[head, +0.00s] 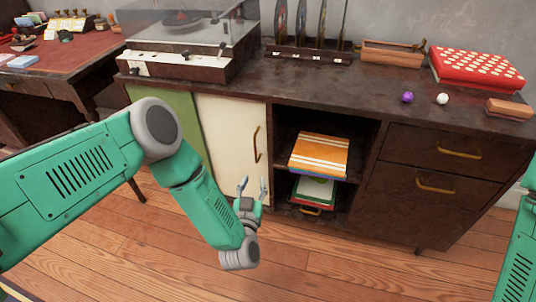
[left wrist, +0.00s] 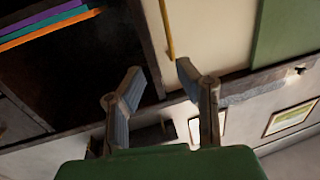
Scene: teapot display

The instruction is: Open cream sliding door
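The cream sliding door (head: 226,135) is in the cabinet front, between a green panel (head: 178,108) and an open shelf compartment. A brass vertical handle (head: 256,144) is near its right edge. My left gripper (head: 253,184) is open and empty, low in front of the door, below the handle. In the left wrist view the picture is turned over: the cream door (left wrist: 215,35) is at the top, and the handle (left wrist: 167,28) ends just above the gap between the open fingertips (left wrist: 160,71). I see no contact. My right gripper is out of view.
The open shelves right of the door hold books (head: 319,153). Drawers (head: 436,156) stand further right. A record player (head: 185,40) and small items are on top. A red-topped desk (head: 60,62) is left. Wooden floor (head: 330,260) lies clear in front.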

